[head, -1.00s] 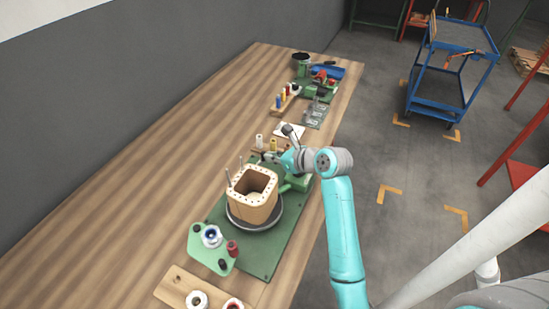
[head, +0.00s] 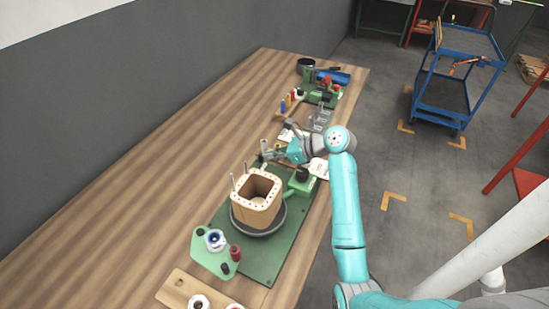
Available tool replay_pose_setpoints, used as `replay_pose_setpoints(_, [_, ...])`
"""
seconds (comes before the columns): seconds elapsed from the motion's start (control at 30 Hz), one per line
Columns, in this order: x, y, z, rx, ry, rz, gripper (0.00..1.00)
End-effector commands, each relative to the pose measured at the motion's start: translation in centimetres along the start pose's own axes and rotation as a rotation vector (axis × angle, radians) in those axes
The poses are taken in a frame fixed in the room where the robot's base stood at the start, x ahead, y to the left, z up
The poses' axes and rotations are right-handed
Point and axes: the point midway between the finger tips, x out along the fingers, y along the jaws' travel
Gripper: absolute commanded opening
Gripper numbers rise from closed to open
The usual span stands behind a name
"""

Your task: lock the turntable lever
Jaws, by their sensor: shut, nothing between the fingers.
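The turntable (head: 270,226) is a dark round plate on a green base board (head: 277,252) on the workbench. A tan, square, hollow coil former (head: 254,206) with holes around its rim stands on it. A green block with a black knob (head: 303,174) sits at the board's far right corner. A short green bar (head: 289,194) reaches from it toward the turntable and looks like the lever; its exact position is too small to tell. My gripper (head: 267,154) is shut and empty, beyond the former and to the left of the block, apart from the lever.
A wooden strip (head: 190,290) with spools lies nearer. Tools and small parts crowd the far end. The bench's left side (head: 150,190) is clear. A blue cart (head: 445,95) stands on the floor.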

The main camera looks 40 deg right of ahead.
Motion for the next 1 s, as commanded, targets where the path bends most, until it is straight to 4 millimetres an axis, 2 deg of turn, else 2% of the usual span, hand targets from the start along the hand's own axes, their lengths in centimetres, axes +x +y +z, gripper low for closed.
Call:
replay_pose_setpoints(0.5, [1.8, -0.8, 1.0, 0.002, 0.000, -0.002, 0.00])
replay_pose_setpoints(1.0, [2.1, -0.9, 1.2, 0.002, 0.000, -0.003, 0.00])
